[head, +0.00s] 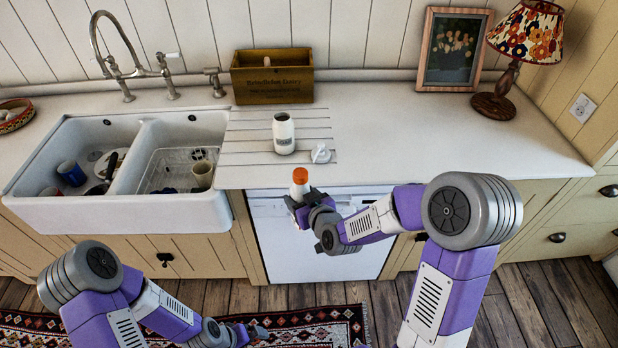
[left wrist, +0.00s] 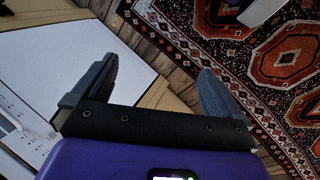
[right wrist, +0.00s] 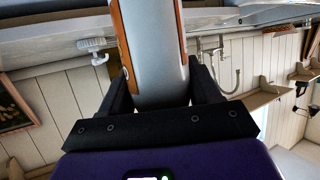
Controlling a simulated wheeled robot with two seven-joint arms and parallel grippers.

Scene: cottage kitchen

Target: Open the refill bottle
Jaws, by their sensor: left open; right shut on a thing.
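The refill bottle (head: 300,176), pale with an orange cap, is upright in my right gripper (head: 300,198), just in front of the counter's front edge. The gripper's fingers hide its lower part in the head view. The cap is on. My left gripper (head: 259,333) is low over the floor and rug, well away from the bottle. In the left wrist view the left fingers (left wrist: 154,85) are apart with nothing between them.
A white bottle (head: 284,134) with a dark open top stands on the grooved drainboard. A white pump head (head: 320,154) lies beside it. The double sink (head: 120,210) is left, a wooden box (head: 272,85) behind. The counter (head: 430,150) right of the pump head is clear up to the lamp (head: 527,40).

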